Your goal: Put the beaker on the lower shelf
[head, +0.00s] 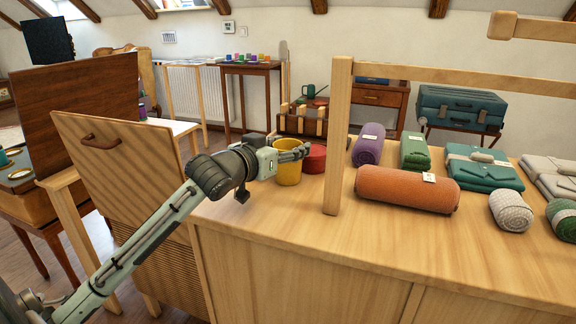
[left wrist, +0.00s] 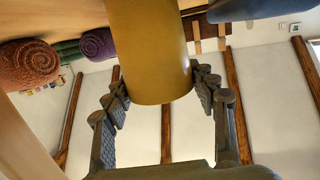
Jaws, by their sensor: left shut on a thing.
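A yellow beaker (head: 288,174) is at the far left end of the pale wooden surface (head: 310,228), left of a wooden post. My left gripper (head: 292,150) is at its upper part. In the left wrist view the beaker (left wrist: 152,55) is a large yellow cylinder between the two fingers (left wrist: 165,100), which are shut on it. I cannot tell whether its base touches the surface. Which surface is the lower shelf is not clear from these views. My right gripper is not in view.
A red round container (head: 315,158) stands just right of the beaker. A wooden post (head: 338,140) carries a rail (head: 450,79) above the surface. An orange roll (head: 405,189), a purple roll (head: 369,144) and folded textiles lie beyond it. The front of the surface is clear.

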